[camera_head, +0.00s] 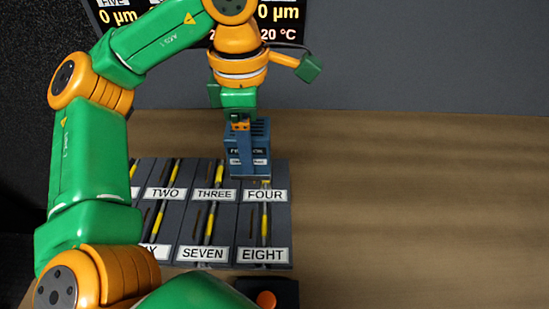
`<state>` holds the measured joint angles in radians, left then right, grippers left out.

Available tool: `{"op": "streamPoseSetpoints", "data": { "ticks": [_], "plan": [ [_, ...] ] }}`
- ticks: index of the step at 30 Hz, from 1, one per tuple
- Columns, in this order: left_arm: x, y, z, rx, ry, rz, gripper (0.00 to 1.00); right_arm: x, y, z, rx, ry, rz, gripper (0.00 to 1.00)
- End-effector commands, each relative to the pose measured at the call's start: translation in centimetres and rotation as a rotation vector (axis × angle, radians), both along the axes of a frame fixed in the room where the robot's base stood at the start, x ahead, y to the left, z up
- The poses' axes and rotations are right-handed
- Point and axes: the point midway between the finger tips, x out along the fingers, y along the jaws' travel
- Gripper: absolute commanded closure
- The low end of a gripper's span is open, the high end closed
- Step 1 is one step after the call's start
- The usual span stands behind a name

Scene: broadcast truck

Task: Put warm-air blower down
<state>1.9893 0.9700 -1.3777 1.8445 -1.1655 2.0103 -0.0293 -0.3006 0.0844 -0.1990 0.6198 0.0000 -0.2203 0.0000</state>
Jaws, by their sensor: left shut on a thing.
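The warm-air blower (249,160) is a small blue-grey box with vents on top and white labels on its front. It is in the middle of the head view, just behind the slot labelled FOUR. My left gripper (241,126) comes down from above and is shut on the top of the blower. The blower looks upright; I cannot tell whether its base touches the surface. The gripper's fingertips are partly hidden against the blower. My right gripper is not in view.
A dark rack (226,222) with labelled slots holding yellow-marked sticks lies in front of the blower. A display (280,22) stands at the back. A dark box with an orange button (266,299) is at the front. The wooden table (420,200) is clear on the right.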

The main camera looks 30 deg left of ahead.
Motion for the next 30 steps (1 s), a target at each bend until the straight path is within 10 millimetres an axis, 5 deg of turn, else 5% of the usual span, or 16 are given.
{"op": "streamPoseSetpoints", "data": {
  "ticks": [3,12,17,29,30],
  "plan": [
    [3.1,0.9,-3.0,-0.002,0.007,0.001,1.00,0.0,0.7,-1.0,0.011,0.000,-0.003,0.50],
    [6.7,2.1,-7.0,0.002,0.002,0.000,1.00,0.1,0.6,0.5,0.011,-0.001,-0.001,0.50],
    [6.6,2.0,-9.6,0.001,-0.002,-0.001,1.00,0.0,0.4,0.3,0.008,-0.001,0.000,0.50],
    [6.6,2.0,-10.4,-0.001,-0.002,-0.001,1.00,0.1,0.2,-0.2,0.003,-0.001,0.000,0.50],
    [6.6,2.0,-10.4,0.000,-0.001,-0.001,0.28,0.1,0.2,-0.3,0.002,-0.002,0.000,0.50]
  ]
}}
